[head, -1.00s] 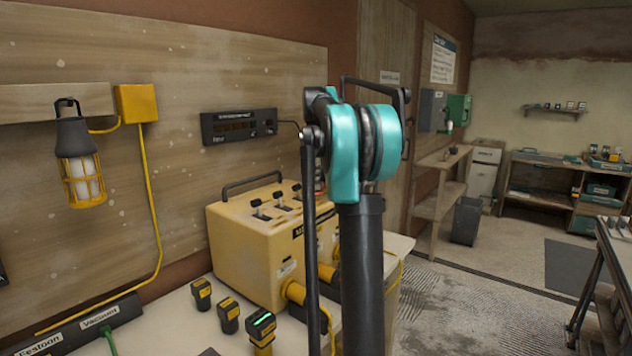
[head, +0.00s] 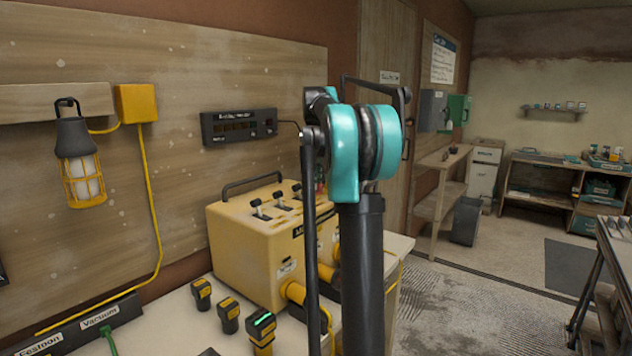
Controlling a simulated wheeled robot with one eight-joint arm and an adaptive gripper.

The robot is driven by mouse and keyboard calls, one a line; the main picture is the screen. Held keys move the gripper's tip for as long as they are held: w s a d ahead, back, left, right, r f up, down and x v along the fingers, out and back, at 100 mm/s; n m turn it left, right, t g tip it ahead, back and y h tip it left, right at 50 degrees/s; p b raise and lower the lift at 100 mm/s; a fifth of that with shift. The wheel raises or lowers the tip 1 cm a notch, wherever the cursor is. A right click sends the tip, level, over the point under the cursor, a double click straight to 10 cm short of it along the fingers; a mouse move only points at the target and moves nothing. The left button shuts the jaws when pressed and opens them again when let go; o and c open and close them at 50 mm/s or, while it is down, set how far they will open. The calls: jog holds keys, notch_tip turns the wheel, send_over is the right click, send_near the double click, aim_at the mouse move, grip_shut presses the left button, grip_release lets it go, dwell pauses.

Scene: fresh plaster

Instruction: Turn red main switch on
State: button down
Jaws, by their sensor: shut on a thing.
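The yellow power box (head: 245,258) stands on the bench against the wooden wall panel, with several black toggle levers (head: 283,201) on its sloped top. My arm, with a teal joint, stands in front of the box's right part. A small strip of something reddish (head: 320,186) shows beside my arm at the box's right end; I cannot tell whether it is the red main switch. My gripper is hidden behind my arm, so its contact with anything does not show.
A dark display unit (head: 239,126) hangs on the wall above the box. A caged lamp (head: 80,165) hangs at left. Several yellow-black plugs (head: 229,315) stand on the bench front, near a labelled strip (head: 78,328). Open floor lies to the right.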

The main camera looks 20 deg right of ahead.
jog(key=m, duration=0.4)
jog(key=shift+m, duration=2.5)
jog(key=c, duration=1.5)
grip_release()
jog(key=shift+c, duration=0.2)
jog(key=shift+r, duration=0.15)
notch_tip(320, 180, up, 12)
